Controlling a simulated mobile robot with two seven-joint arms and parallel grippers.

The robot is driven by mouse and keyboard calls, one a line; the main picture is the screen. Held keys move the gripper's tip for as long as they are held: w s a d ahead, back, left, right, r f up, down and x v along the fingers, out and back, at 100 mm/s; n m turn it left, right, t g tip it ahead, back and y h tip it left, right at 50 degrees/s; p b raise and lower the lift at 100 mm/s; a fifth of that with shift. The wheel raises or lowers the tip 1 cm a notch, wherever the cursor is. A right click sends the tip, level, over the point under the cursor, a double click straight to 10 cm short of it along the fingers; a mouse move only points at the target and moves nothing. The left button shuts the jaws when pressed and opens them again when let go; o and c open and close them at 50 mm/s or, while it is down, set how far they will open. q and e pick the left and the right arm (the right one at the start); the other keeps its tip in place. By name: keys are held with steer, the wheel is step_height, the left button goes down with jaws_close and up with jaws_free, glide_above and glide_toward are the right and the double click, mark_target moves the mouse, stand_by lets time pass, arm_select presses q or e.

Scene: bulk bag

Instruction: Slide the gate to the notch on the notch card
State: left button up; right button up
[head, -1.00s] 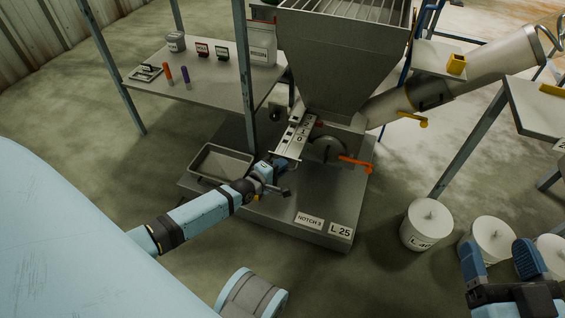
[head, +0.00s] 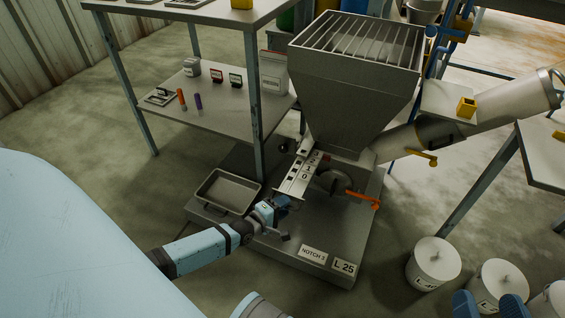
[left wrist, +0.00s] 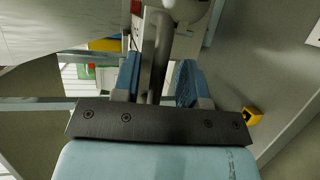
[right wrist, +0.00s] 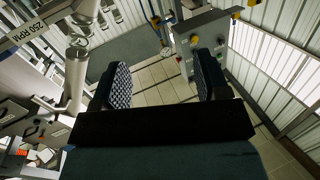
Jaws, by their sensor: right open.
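The slide gate (head: 292,187) is a pale metal strip sticking out from under the grey hopper (head: 348,108), beside a numbered scale (head: 307,170). The notch card (head: 313,254) lies on the front of the base plate and seems to read NOTCH 3. My left gripper (head: 281,203) is at the gate's outer end and hides part of it. In the left wrist view its fingers (left wrist: 157,82) stand apart on either side of a metal bar, with a gap visible; contact is unclear. My right gripper (right wrist: 163,85) is open and empty, and its fingertips (head: 490,304) show at the head view's bottom right.
A metal tray (head: 226,192) lies left of the gripper. An orange handle (head: 362,199) sticks out right of the gate. An L 25 card (head: 344,267) lies beside the notch card. White buckets (head: 433,262) stand at right. A shelf (head: 215,116) stands behind left.

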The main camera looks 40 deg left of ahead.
arm_select(q)
steer(key=p+v, duration=0.5)
steer(key=v, duration=0.8)
steer(key=shift+s, duration=0.4)
arm_select(e)
steer(key=shift+m+t, duration=0.6)
steer(key=shift+m, duration=0.2)
steer(key=r, duration=0.2)
steer(key=s+r, duration=0.1)
steer(key=r, duration=0.1)
steer(key=shift+a+r, duration=0.15)
steer(key=shift+r, duration=0.05)
arm_select(q)
steer(key=shift+r, duration=0.15)
arm_select(e)
steer(key=shift+w, duration=0.1)
